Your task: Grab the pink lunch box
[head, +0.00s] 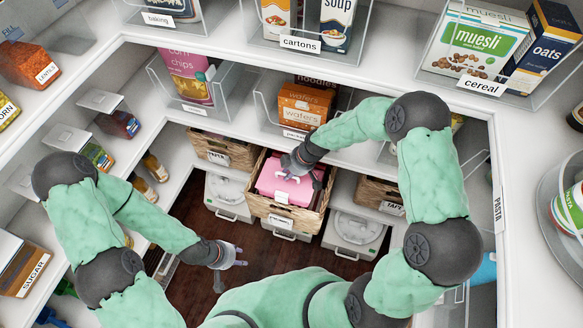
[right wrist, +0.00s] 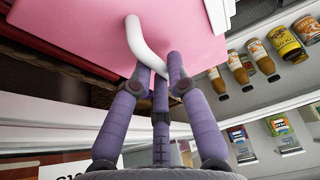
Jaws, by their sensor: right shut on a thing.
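The pink lunch box (head: 285,183) sits in a wicker basket (head: 262,205) on the low shelf at the middle of the head view. Its pink side fills the top of the right wrist view (right wrist: 90,30), with a white curved handle (right wrist: 140,45) on it. My right gripper (head: 297,172) reaches down to the box from above. In the right wrist view its purple fingers (right wrist: 160,75) are closed around the end of the white handle. My left gripper (head: 228,258) hangs empty over the dark floor, away from the box; its fingers look spread.
Wicker baskets stand on both sides, one at left (head: 222,150) and one at right (head: 380,195). White lidded bins (head: 355,232) stand below. A shelf with an orange wafers box (head: 305,103) lies just above and behind my right gripper. Open floor lies around my left gripper.

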